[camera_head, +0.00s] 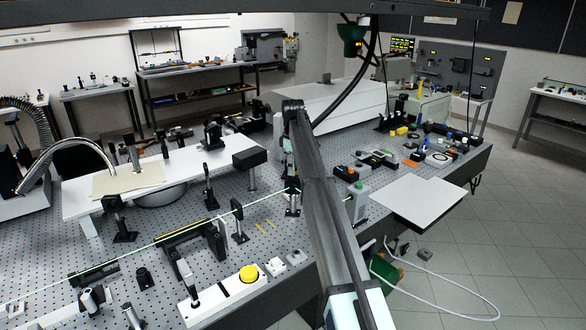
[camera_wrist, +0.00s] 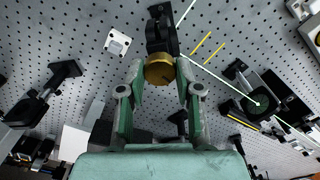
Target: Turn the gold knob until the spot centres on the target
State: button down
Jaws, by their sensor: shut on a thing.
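In the wrist view the gold knob (camera_wrist: 159,74) sits on the near end of a black optic mount (camera_wrist: 157,30) on the perforated table. The two fingertips of my gripper (camera_wrist: 160,66) are closed in on the knob's left and right sides. A thin green beam passes by the mount and runs down to the right. A small green spot (camera_wrist: 257,103) shows on a dark mounted part (camera_wrist: 266,92) at the right. I cannot make out target markings there, so its centring cannot be told. In the head view my arm hides the knob and fingertips.
In the head view the perforated optical table (camera_head: 165,275) carries several posts and mounts. A white board (camera_head: 417,201) extends at the right edge. In the wrist view a small white block (camera_wrist: 117,42) lies left of the knob.

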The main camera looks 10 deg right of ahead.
jog(key=shift+m, duration=0.9)
jog(key=shift+s, duration=0.1)
jog(key=c, duration=0.8)
grip_release()
notch_tip(320, 180, up, 12)
jog(key=shift+f, duration=0.1)
